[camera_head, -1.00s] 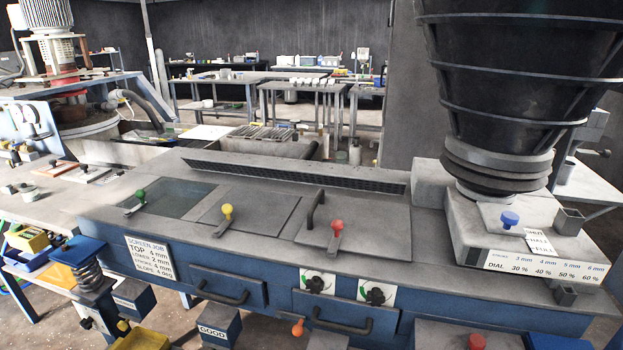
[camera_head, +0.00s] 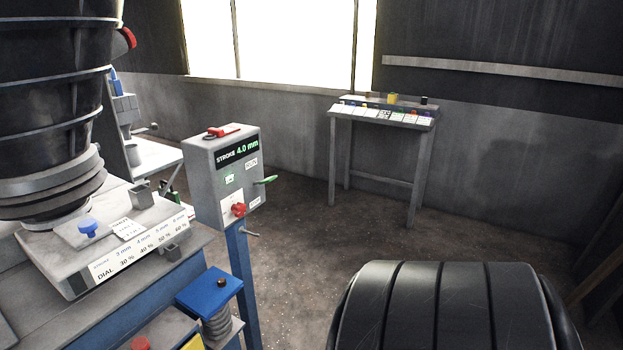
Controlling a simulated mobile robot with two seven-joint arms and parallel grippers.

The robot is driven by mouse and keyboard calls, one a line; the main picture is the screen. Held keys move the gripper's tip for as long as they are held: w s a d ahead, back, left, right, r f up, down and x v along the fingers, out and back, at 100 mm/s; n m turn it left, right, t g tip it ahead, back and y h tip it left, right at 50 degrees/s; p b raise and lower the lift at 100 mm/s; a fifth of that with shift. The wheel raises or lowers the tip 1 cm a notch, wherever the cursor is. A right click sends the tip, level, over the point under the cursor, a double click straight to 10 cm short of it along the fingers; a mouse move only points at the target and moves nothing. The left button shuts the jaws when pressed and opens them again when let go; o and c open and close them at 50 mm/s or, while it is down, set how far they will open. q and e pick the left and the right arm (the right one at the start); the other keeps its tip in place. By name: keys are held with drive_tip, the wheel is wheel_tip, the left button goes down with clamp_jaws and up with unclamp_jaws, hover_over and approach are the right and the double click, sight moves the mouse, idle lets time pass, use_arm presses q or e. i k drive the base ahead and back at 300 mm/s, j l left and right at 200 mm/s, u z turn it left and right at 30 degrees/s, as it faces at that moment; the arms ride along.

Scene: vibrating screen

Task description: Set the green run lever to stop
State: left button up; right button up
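The green run lever (camera_head: 266,180) sticks out from the right side of a grey control box (camera_head: 208,180) on a blue post. A RUN label is on the box face above the lever, and another small label sits below it. The box display reads STROKE 4.0 mm. A red knob (camera_head: 238,210) is on the lower front of the box.
A black hopper (camera_head: 50,100) and the machine top with a blue knob (camera_head: 88,227) stand at left. A small table (camera_head: 382,118) is by the back wall. Open floor lies between.

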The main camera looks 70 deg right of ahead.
sight(267, 180)
drive_tip(key=z, duration=1.65)
